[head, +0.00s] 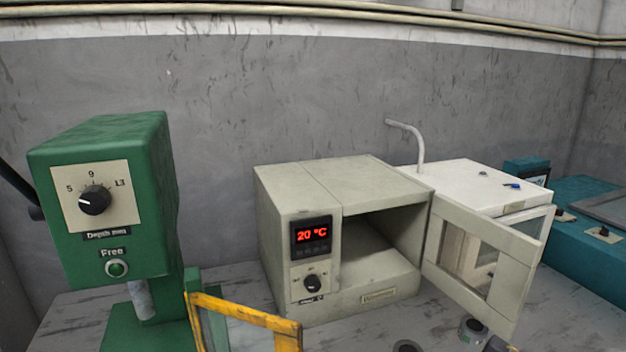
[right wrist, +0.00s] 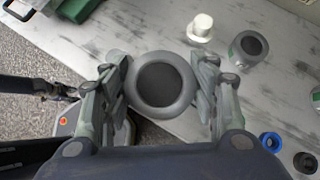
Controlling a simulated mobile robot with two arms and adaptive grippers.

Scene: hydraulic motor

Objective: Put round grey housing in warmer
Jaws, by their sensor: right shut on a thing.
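The round grey housing (right wrist: 162,85) is a thick ring with a dark round middle. In the right wrist view my right gripper (right wrist: 163,95) has a finger on each side of it and is shut on it. The table's front edge and the floor show below it. The warmer (head: 340,240) is a beige box in the middle of the head view, with a red 20 °C display. Its door (head: 487,262) stands wide open to the right, and the chamber looks empty. Dark jointed parts (right wrist: 50,88) at the left of the wrist view may be my left gripper; its fingers are unclear.
A green press (head: 105,200) stands left of the warmer, with a yellow-framed guard (head: 245,312) in front. A white box (head: 475,185) and a teal machine (head: 590,230) stand right. A grey cylinder (right wrist: 248,48), white flanged part (right wrist: 201,27) and blue ring (right wrist: 270,141) are on the table.

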